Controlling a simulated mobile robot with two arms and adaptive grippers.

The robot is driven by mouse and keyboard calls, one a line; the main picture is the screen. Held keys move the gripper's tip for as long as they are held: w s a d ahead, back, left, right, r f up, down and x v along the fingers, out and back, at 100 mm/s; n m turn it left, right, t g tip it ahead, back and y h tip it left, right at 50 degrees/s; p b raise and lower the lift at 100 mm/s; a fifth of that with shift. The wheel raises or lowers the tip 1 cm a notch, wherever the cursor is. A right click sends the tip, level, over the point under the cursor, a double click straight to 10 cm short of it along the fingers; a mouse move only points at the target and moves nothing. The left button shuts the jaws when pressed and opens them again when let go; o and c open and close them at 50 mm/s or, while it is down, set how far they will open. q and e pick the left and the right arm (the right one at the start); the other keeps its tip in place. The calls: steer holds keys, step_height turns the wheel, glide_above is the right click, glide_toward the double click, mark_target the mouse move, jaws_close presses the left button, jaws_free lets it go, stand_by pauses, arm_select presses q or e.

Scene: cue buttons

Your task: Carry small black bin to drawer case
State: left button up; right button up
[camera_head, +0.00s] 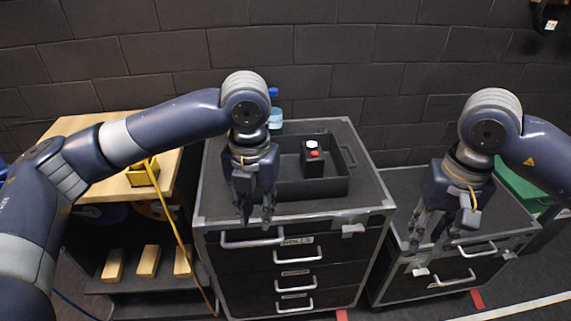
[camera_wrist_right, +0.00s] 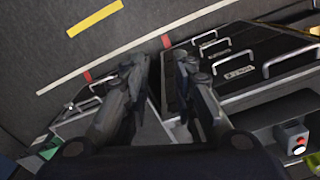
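The small black bin (camera_head: 335,187) is an open shallow tray on top of the taller black drawer case (camera_head: 225,207). A black box with a red button and a white button (camera_head: 313,160) stands inside it. My left gripper (camera_head: 256,217) points down at the bin's left front, its fingers apart with nothing seen between them. It hides part of the bin's left side. My right gripper (camera_head: 432,238) hangs over the lower drawer case (camera_head: 395,185) at right, away from the bin. The right wrist view shows its fingers (camera_wrist_right: 168,75) spread and empty; the button box (camera_wrist_right: 291,138) shows at right.
A wooden-topped bench (camera_head: 85,122) with wooden blocks (camera_head: 148,262) on its lower shelf stands at left. A blue-capped bottle (camera_head: 275,118) stands behind the bin. A green container (camera_head: 522,187) is at far right. A dark block wall (camera_head: 340,45) closes the back.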

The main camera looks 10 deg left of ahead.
arm_select(q)
steer(key=shift+w+f, duration=0.1)
steer(key=shift+w, duration=0.2)
arm_select(e)
step_height(320, 180, up, 10)
steer(key=w, duration=0.1)
steer(key=shift+r, duration=0.15)
arm_select(q)
steer(key=shift+s, duration=0.1)
